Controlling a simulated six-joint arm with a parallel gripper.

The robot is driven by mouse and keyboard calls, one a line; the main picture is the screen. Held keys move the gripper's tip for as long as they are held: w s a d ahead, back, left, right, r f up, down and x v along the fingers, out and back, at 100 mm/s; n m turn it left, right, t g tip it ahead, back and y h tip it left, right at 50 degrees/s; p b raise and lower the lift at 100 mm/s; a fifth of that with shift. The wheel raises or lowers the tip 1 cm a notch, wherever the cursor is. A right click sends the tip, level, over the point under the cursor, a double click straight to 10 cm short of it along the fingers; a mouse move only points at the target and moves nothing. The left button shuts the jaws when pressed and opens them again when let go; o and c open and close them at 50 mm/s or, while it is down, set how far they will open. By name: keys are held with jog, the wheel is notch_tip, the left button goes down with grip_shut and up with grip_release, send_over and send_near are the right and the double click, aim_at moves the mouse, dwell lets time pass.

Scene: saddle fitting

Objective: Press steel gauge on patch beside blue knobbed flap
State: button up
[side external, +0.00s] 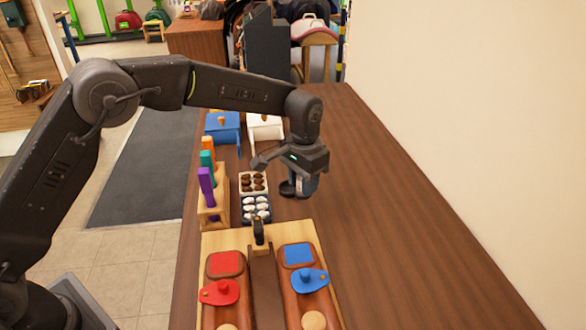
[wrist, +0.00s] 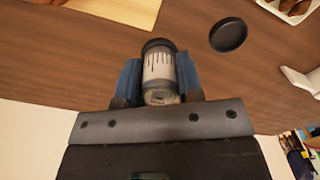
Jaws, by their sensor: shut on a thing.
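My gripper (side external: 305,190) is shut on the steel gauge (wrist: 160,68), a short cylinder with dark scale marks and a dark end. In the wrist view, the gauge sits between two blue finger pads; in the side view it is mostly hidden by the gripper. The gripper is over the brown table, behind the wooden board. The blue knobbed flap (side external: 310,281) lies on the right brown panel of the board. A square blue patch (side external: 299,254) is just behind it. A red patch (side external: 225,264) and red knobbed flap (side external: 219,292) are on the left panel.
A black round dish (wrist: 228,35) lies beside the gripper. Trays of brown (side external: 252,183) and white pieces (side external: 256,208), and a rack of coloured handles (side external: 207,190), stand left. A dark upright piece (side external: 258,232) is at the board's rear. The right table is clear.

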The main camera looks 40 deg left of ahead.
notch_tip(320, 180, up, 3)
send_over(298, 251)
jog(key=shift+f, duration=1.55)
jog(key=shift+f, duration=1)
jog(key=o, duration=0.9)
jog(key=shift+c, duration=0.2)
